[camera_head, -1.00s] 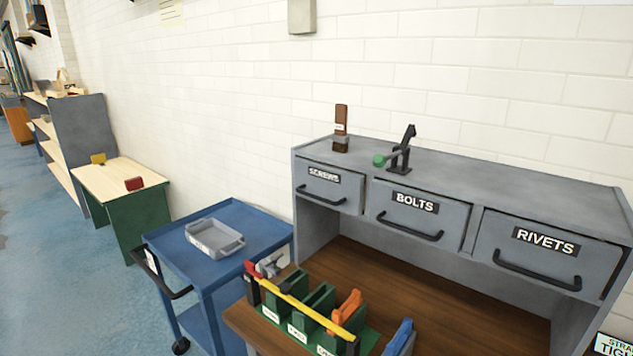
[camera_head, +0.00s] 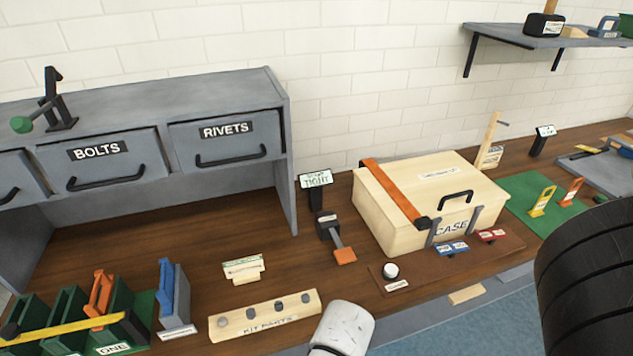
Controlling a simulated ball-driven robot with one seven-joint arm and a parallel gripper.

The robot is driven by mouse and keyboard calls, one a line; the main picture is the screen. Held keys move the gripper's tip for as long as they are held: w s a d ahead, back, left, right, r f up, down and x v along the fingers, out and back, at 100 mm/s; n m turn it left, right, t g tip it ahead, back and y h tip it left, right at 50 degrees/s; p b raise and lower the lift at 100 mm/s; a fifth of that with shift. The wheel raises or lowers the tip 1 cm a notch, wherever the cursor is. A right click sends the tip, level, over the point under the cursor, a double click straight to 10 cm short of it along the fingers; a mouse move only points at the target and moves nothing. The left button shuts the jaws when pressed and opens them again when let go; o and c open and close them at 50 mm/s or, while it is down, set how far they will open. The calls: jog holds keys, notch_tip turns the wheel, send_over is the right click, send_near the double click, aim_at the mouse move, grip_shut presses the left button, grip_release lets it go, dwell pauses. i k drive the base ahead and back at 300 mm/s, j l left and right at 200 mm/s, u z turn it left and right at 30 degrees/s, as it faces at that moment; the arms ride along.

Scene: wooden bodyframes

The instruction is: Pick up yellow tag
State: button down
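A yellow tag-like piece (camera_head: 542,201) with an opening in it stands on the green mat (camera_head: 522,197) at the right of the bench. An orange piece of similar shape (camera_head: 571,191) stands close to its right. My gripper's fingers do not show. A black ribbed part of my own body fills the lower right, apart from the yellow piece in the picture.
The wooden case (camera_head: 410,215) with an orange strap stands left of the mat. A red and a blue tag (camera_head: 451,248) lie before it. The kit parts block (camera_head: 262,318), a mallet-like tool (camera_head: 330,232) and green bins (camera_head: 65,312) are further left. A wall shelf (camera_head: 555,38) overhangs at upper right.

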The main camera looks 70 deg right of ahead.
aim_at(538, 208)
jog(key=z, duration=2.95)
